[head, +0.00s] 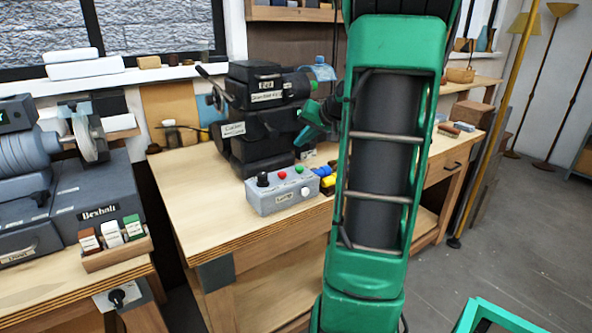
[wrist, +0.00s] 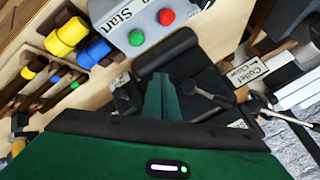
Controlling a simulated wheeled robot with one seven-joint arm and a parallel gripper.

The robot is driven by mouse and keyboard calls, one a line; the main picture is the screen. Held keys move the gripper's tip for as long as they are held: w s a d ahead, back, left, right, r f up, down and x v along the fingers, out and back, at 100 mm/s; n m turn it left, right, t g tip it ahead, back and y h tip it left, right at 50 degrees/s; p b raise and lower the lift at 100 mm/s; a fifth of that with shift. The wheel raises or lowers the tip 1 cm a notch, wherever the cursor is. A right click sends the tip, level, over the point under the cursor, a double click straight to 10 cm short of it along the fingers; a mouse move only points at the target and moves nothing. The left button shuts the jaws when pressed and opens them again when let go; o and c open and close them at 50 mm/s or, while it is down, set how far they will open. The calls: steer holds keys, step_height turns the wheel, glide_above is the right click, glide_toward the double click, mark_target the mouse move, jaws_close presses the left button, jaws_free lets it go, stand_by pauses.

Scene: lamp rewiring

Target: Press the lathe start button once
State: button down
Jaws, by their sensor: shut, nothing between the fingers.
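The grey control box (head: 282,199) stands on the bench in front of the black lathe (head: 262,115). On its top are a black knob (head: 262,179), a red button (head: 283,175) and a green button (head: 299,169). A white knob (head: 305,192) is on its front. In the head view my gripper (head: 304,138) is above and behind the box, partly hidden by my arm.
Yellow and blue cylinders (wrist: 67,37) lie right beside the box. Tools with coloured handles (wrist: 45,85) lie near them. Another grey machine (head: 80,190) stands on the left bench with a small wooden tray (head: 118,254). The bench top (head: 195,200) left of the box is clear.

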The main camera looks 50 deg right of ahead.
mark_target(302, 169)
steer(key=shift+f, duration=2.85)
